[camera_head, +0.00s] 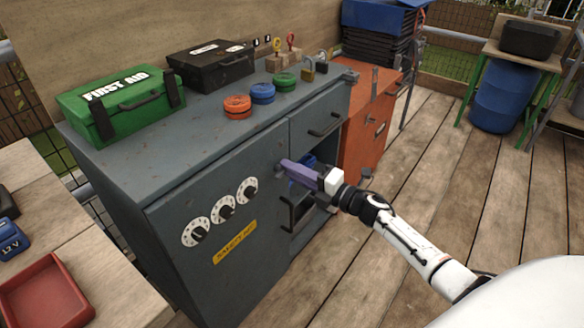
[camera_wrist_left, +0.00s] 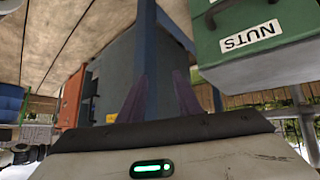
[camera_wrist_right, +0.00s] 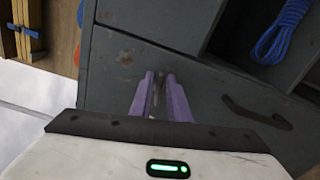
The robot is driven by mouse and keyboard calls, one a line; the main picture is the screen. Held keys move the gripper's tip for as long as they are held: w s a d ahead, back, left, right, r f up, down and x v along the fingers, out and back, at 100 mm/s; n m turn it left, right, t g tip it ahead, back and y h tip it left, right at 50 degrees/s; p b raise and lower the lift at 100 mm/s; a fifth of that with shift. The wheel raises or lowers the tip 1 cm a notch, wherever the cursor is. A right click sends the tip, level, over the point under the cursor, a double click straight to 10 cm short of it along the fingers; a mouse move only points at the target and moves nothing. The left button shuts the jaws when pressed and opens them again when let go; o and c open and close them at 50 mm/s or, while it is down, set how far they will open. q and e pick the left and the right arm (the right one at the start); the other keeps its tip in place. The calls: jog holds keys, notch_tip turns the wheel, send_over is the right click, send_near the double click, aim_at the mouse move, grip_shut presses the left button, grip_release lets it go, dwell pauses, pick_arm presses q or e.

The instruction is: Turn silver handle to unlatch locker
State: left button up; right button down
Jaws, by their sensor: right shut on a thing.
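The locker is a grey cabinet door (camera_head: 235,245) with three white dials and a yellow label. The silver handle (camera_head: 279,169) is small at the door's upper right edge, mostly hidden by my right gripper. My right gripper (camera_head: 290,167) reaches in from the right with purple fingers shut on it. In the right wrist view a slim silver piece (camera_wrist_right: 158,92) shows between the close fingers. The door looks flush with the cabinet. My left gripper (camera_wrist_left: 160,98) is out of the head view; in its wrist view its fingers are apart and empty.
A green first aid box (camera_head: 118,103), a black case (camera_head: 212,65) and coloured discs stand on the cabinet top. Right of the door are a drawer (camera_head: 320,120) and an open shelf with blue rope (camera_wrist_right: 282,30). A green NUTS box (camera_wrist_left: 250,40) is near my left gripper.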

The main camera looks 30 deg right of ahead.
jog(key=shift+f+m, duration=0.15)
jog(key=shift+m, duration=0.95)
jog(key=c, duration=1.9)
grip_release()
jog(key=shift+o, duration=0.2)
jog(key=p+v, duration=0.1)
jog(key=v, duration=0.9)
jog(key=shift+s+p, duration=0.15)
jog(key=shift+p, duration=0.2)
jog(key=s+a+f+m+g+h+p, duration=0.1)
jog(key=s+a+f+m+g+p, duration=0.2)
jog(key=s+a+m, duration=0.7)
jog(key=s+a+f+m+g+h+p, duration=0.2)
jog(key=s+a+f+m+g+p, duration=0.2)
jog(key=s+a+m, duration=0.5)
jog(key=s+a+f+g, duration=0.1)
jog(key=s+a, duration=0.2)
jog(key=a, duration=0.1)
jog(key=shift+s+a+f+m+h, duration=0.2)
jog(key=shift+s+a+m+h, duration=0.1)
jog(key=shift+m, duration=0.1)
